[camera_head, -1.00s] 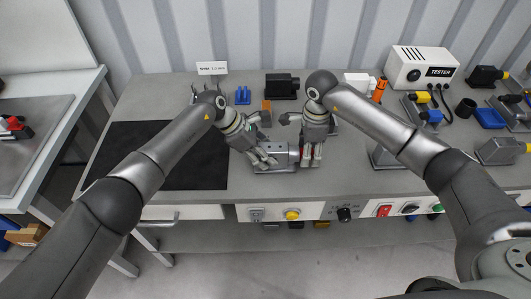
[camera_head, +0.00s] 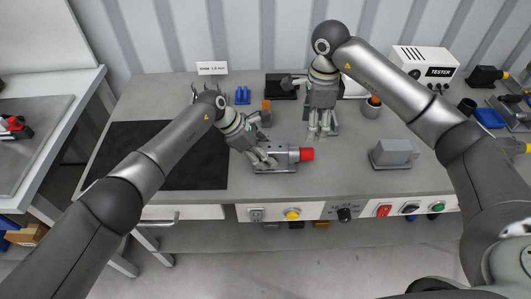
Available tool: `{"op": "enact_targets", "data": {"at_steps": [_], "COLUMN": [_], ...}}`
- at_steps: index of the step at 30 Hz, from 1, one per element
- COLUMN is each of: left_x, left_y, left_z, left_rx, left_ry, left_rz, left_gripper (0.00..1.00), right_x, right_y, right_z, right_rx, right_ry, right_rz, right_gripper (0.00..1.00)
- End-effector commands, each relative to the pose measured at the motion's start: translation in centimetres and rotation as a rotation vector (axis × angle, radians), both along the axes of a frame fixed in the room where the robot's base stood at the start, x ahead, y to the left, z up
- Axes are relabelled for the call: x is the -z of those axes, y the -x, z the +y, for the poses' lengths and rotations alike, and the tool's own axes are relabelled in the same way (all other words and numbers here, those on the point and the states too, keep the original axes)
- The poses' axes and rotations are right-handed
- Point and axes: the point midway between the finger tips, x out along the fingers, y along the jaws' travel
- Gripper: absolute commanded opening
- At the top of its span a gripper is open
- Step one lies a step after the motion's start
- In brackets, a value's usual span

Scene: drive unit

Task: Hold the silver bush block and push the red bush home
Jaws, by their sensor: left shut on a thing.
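The silver bush block (camera_head: 287,165) sits near the front edge of the bench, left of its middle. My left gripper (camera_head: 266,161) is shut on its left part, and the fingers hide some of the block. The red bush (camera_head: 307,154) sticks out of the block's right end; how deep it sits inside is hidden. My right gripper (camera_head: 318,136) points down behind and slightly right of the red bush, apart from it. I cannot tell how far apart its fingers are.
A dark mat (camera_head: 190,160) lies to the left. A grey block (camera_head: 394,153) stands to the right, with a grey cup (camera_head: 371,107) behind it. A tester box (camera_head: 424,66) stands at the back right. The bench is clear just right of the red bush.

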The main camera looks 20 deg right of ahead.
Motion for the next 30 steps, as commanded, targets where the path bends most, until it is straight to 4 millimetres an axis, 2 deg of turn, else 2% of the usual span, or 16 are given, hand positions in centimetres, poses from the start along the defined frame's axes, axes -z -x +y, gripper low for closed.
{"op": "enact_targets", "data": {"at_steps": [3,12,13,18,30], "left_x": [0.04,0.02,0.02,0.0,-0.37], "left_y": [-0.09,-0.1,-0.1,-0.07,-0.15], "left_z": [0.11,0.12,0.12,0.08,0.27], "left_rx": [-0.002,-0.002,-0.002,-0.001,-0.001], "left_ry": [-0.002,-0.002,-0.002,-0.001,0.0], "left_rz": [-0.002,-0.002,-0.002,0.0,-0.002], "left_gripper": [0.12,0.12,0.43,0.64,0.64], "right_x": [-0.82,-0.97,-0.97,-0.95,-0.94], "right_y": [0.02,0.04,0.04,0.03,0.03], "right_z": [-0.03,-0.01,-0.01,0.0,0.01], "right_rx": [0.0,0.0,0.0,0.0,0.0], "right_ry": [0.001,0.001,0.001,0.0,0.0], "right_rz": [0.0,0.001,0.001,0.001,0.001], "right_gripper": [0.55,0.55,0.55,0.55,0.55]}}
